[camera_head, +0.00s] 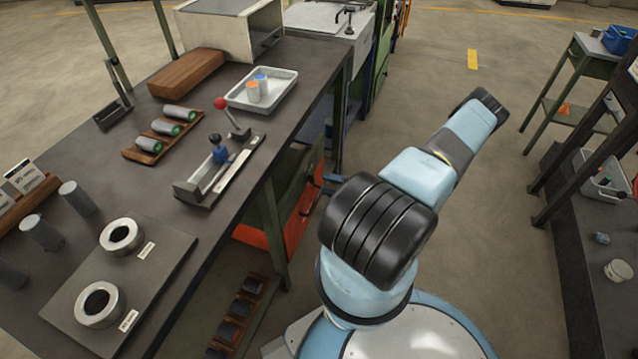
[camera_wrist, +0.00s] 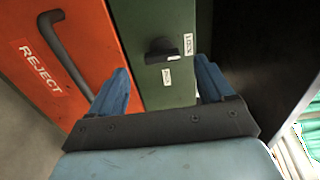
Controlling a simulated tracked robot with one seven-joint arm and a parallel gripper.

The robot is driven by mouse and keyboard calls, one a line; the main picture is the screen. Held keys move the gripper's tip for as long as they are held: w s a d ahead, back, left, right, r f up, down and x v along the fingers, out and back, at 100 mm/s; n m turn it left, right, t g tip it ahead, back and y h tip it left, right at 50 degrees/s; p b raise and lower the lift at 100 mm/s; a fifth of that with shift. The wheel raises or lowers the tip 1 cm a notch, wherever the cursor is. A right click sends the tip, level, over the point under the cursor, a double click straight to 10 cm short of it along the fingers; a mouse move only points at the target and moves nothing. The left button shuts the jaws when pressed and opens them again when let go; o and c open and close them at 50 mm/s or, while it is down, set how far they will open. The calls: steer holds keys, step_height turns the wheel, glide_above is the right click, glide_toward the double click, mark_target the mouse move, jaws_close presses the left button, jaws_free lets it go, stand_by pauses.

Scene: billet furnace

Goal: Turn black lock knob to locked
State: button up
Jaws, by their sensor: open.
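A black lock knob (camera_wrist: 162,50) sits on a green panel (camera_wrist: 165,95) in the wrist view. A white mark shows at the lower right of the knob. A small label reading LOCK (camera_wrist: 188,43) is to its right, and another small label (camera_wrist: 166,77) is below it, too small to read surely. My gripper (camera_wrist: 162,67) is open, its blue fingers on either side of the knob and apart from it, with nothing between them.
An orange REJECT door (camera_wrist: 55,65) with a dark bar handle (camera_wrist: 66,50) stands left of the green panel. A dark gap lies to its right. In the head view, a workbench (camera_head: 150,205) with trays and cylinders stands left, and open floor (camera_head: 480,200) lies right of my arm.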

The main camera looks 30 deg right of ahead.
steer(key=v, duration=0.8)
steer(key=shift+s, duration=0.2)
steer(key=w+a+r+n+g+h, duration=0.1)
steer(key=w+a+r+n+g, duration=0.25)
steer(key=r, duration=0.95)
steer(key=a+r+n+g+h, duration=0.15)
steer(key=a+r+g, duration=0.35)
steer(key=r, duration=0.8)
steer(key=w+a+r+n+g+h, duration=0.15)
steer(key=r+n+g, duration=0.35)
steer(key=r, duration=0.7)
steer(key=s+a+r+h, duration=0.2)
steer(key=s+a+r, duration=0.1)
steer(key=a+r, duration=0.4)
steer(key=s+a+r+h, duration=0.2)
steer(key=s+a+r, duration=0.15)
steer(key=r, duration=0.65)
steer(key=s+a+r+t+h, duration=0.3)
steer(key=s+a+r+t, duration=0.2)
steer(key=s+r, duration=0.4)
steer(key=shift+s+a, duration=0.5)
steer(key=shift+s, duration=1.4)
steer(key=shift+r, duration=0.1)
